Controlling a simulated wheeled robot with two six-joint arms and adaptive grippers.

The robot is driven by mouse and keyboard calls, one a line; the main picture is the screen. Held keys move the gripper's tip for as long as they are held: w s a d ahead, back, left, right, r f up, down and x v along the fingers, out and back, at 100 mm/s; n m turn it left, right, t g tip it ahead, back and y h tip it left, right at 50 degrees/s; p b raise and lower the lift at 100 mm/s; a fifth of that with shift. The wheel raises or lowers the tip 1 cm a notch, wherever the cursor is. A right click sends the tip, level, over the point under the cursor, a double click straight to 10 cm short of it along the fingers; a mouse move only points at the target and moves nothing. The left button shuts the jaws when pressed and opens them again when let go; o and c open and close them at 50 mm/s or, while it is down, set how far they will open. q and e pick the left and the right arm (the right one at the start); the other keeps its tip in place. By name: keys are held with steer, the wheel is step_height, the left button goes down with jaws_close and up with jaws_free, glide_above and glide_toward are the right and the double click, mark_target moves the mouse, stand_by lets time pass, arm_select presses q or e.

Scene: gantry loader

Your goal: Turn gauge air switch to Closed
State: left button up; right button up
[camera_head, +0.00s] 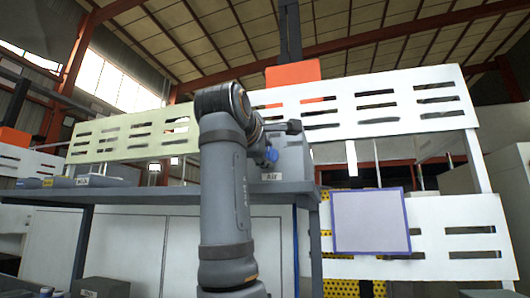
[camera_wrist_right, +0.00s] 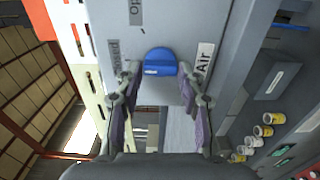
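The gauge air switch is a blue knob (camera_wrist_right: 160,62) on a grey box; in the head view the knob (camera_head: 271,154) shows small on the grey box (camera_head: 294,157) above an "Air" label (camera_head: 272,176). In the right wrist view there is an "Air" label (camera_wrist_right: 205,57), a partly cut-off "Op" label (camera_wrist_right: 136,12) and a partly hidden label (camera_wrist_right: 114,57) beside the knob. My right gripper (camera_wrist_right: 158,70) is open, with one fingertip on each side of the knob. I cannot tell whether the fingers touch it. My left gripper is not in view.
The grey box stands on a grey shelf (camera_head: 150,194). White slotted panels (camera_head: 380,118) stand behind it. A purple-edged board (camera_head: 370,222) is at the right. Small labelled boxes (camera_head: 95,181) sit on the shelf at left. Yellow-and-white cylinders (camera_wrist_right: 262,131) show in the wrist view.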

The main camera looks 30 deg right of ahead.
steer(key=shift+o, duration=1.3)
steer(key=v, duration=1.2)
steer(key=shift+d, duration=0.15)
